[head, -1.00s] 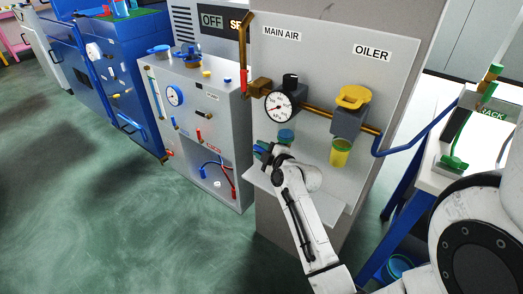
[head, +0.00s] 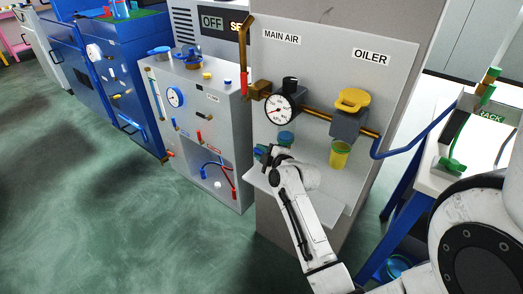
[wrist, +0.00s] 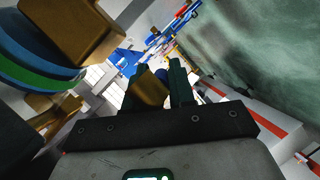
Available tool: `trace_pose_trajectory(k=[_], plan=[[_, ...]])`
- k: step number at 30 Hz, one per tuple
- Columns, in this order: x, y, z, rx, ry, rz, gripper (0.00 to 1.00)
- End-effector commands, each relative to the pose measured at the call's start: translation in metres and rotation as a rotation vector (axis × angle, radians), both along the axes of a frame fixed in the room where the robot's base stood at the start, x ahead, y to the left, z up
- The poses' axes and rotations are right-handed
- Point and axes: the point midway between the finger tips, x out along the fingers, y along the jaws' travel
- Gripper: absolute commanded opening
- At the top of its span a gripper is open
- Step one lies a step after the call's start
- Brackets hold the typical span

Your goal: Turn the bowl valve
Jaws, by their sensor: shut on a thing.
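The filter bowl (head: 286,138) hangs under the pressure gauge on the MAIN AIR panel, blue-green in the head view. My gripper (head: 264,154) is just below and left of it, under the panel's pipe. In the wrist view my gripper (wrist: 160,72) has its two dark fingers upright, with a brass-coloured piece (wrist: 150,92) between them, which looks like the bowl valve. A bit of blue shows behind that piece. My gripper is shut on it. In the head view the valve is too small and covered to make out clearly.
A round gauge (head: 278,110) and a brass pipe sit above. The yellow-topped oiler (head: 348,115) with its yellow-green bowl (head: 340,154) is at right. A grey ledge (head: 300,195) juts out below. A grey cabinet (head: 205,135) with valves stands at left.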

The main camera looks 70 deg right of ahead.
Motion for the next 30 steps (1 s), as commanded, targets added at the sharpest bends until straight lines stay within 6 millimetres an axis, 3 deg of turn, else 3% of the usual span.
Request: trace_pose_trajectory(k=[18, 30], plan=[[-0.005, 0.002, -0.016, 0.115, 0.470, 0.002, 0.00], [-0.011, 0.004, -0.027, 0.161, 0.658, 0.001, 0.00]])
